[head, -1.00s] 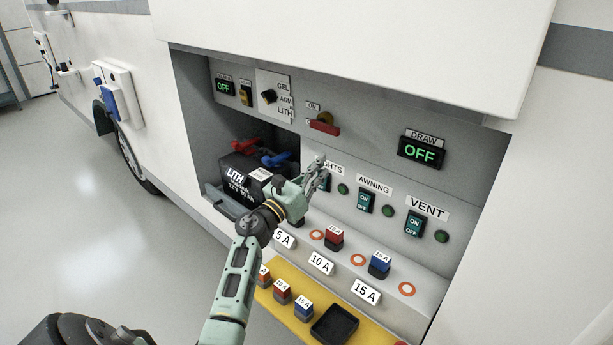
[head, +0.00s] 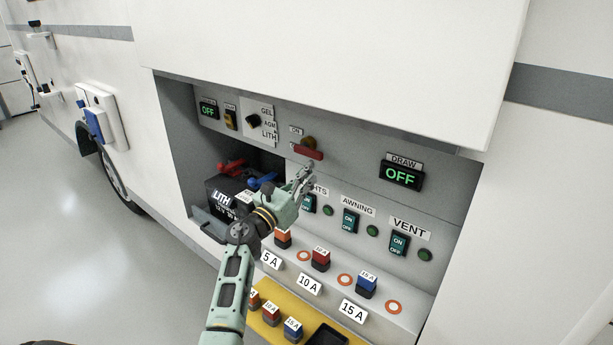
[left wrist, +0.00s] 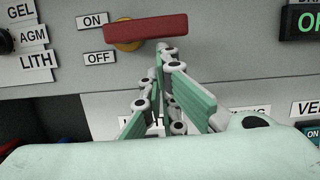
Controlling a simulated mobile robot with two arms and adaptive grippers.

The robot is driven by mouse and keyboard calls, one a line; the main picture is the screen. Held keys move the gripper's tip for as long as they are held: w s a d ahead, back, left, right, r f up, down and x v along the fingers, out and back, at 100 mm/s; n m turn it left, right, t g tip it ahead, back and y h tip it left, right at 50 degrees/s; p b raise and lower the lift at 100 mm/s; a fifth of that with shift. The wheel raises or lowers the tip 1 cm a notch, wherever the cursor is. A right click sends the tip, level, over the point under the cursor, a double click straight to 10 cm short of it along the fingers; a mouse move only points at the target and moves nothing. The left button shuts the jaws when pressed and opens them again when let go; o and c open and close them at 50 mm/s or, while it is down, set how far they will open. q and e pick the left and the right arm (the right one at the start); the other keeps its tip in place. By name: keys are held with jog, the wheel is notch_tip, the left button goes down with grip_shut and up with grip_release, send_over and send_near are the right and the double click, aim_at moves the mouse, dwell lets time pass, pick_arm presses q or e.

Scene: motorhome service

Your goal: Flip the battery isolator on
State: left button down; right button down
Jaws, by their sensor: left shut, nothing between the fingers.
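The battery isolator is a red handle (head: 307,152) on a yellow-brown round base (head: 309,143), set on the grey panel between ON and OFF labels. In the left wrist view the red handle (left wrist: 146,27) lies roughly horizontal, with the ON label (left wrist: 94,20) and OFF label (left wrist: 99,58) to its left. My left gripper (head: 308,170) is shut and empty, with its fingertips just below the handle. In the left wrist view the fingertips (left wrist: 165,50) appear just under the handle; I cannot tell if they touch it. My right gripper is not in view.
A DRAW display (head: 401,174) reads OFF, right of the isolator. Rocker switches for lights, awning (head: 350,221) and vent (head: 398,243) sit below. A battery (head: 222,197) with red and blue terminals is left of my gripper. A fuse ledge (head: 398,316) juts out underneath.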

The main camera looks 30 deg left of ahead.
pick_arm(q)
jog(key=shift+d+r+n+p, duration=0.15)
jog(key=shift+n+p, duration=0.15)
jog(key=shift+n, duration=0.1)
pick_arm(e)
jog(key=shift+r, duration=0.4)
pick_arm(q)
jog(key=shift+d+r+n+y+p, duration=0.2)
jog(key=shift+n+y+p, duration=0.1)
jog(key=shift+n+p, duration=0.2)
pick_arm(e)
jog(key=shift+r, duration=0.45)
